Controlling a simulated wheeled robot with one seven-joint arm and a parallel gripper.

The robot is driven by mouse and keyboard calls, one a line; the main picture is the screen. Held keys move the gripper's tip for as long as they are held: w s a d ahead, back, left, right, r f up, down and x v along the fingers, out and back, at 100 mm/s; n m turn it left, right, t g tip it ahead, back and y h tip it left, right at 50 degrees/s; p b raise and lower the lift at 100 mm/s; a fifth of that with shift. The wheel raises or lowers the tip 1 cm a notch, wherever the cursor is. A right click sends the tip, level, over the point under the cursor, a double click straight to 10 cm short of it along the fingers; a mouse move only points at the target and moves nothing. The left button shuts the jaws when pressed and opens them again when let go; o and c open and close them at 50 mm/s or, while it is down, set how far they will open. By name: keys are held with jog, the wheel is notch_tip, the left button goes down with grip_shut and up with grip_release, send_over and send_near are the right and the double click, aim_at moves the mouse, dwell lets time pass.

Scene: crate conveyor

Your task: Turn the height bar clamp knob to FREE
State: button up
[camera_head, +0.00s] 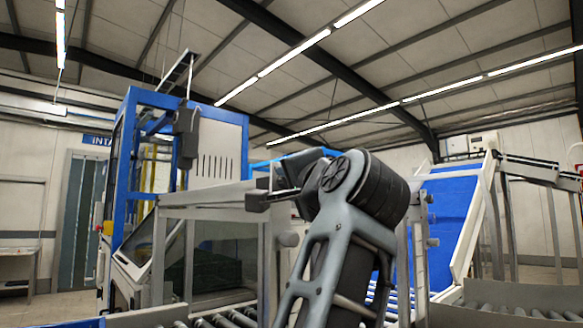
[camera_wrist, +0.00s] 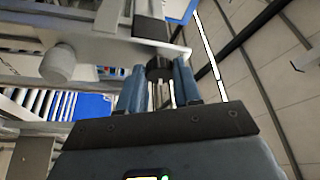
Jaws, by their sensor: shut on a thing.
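In the wrist view my gripper (camera_wrist: 160,84) has its two blue fingers on either side of a dark round knob (camera_wrist: 160,67), and is shut on it. The knob sits at the underside of a pale grey bar (camera_wrist: 110,45) with a black block above it. I cannot read any FREE marking or tell the knob's turn angle. In the head view my arm's wrist covers much of this area, and the knob cannot be made out there.
A second, grey knob (camera_wrist: 58,65) sits on the frame to the left in the wrist view. In the head view a blue-framed machine (camera_head: 215,150) stands at left, a blue inclined belt (camera_head: 448,215) at right, and conveyor rollers (camera_head: 225,318) low in front.

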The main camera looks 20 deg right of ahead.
jog(key=shift+r+m+g+h+p, duration=0.15)
jog(key=shift+m+g+h+p, duration=0.35)
jog(key=shift+m+p, duration=0.85)
jog(key=shift+m+b, duration=0.3)
jog(key=shift+m, duration=0.25)
jog(key=o, duration=1)
jog(key=shift+o, duration=0.2)
jog(key=s+b, duration=0.1)
jog(key=s, duration=0.7)
jog(key=shift+a+f, duration=0.25)
jog(key=shift+a, duration=0.05)
jog(key=shift+w, duration=0.1)
